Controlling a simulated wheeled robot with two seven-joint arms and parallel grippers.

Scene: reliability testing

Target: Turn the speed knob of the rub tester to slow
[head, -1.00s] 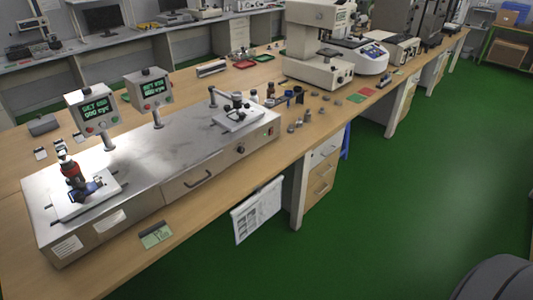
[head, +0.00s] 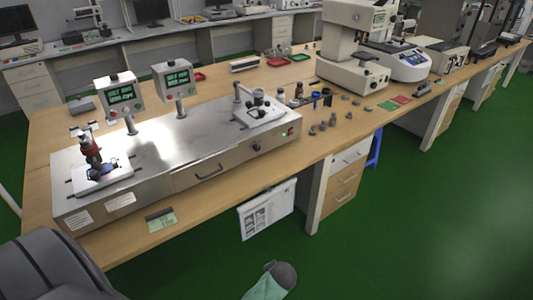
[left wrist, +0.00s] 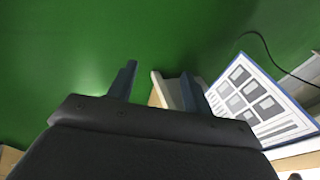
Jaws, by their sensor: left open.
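The rub tester (head: 150,165) is a long silver box on the wooden bench in the head view. A small dark round knob (head: 256,147) sits on the right part of its front panel, left of a lit switch (head: 290,132). I take it for the speed knob; its markings and setting are too small to read. My left gripper (left wrist: 158,70) is open and empty in the left wrist view, over green floor beside the hanging sheet. It is not recognisable in the head view. My right gripper is in neither view.
A printed sheet (head: 267,210) hangs at the bench's front edge; it also shows in the left wrist view (left wrist: 252,95). Drawers (head: 343,178) stand under the bench. Small bottles and parts lie right of the tester. The green floor (head: 430,220) in front is clear.

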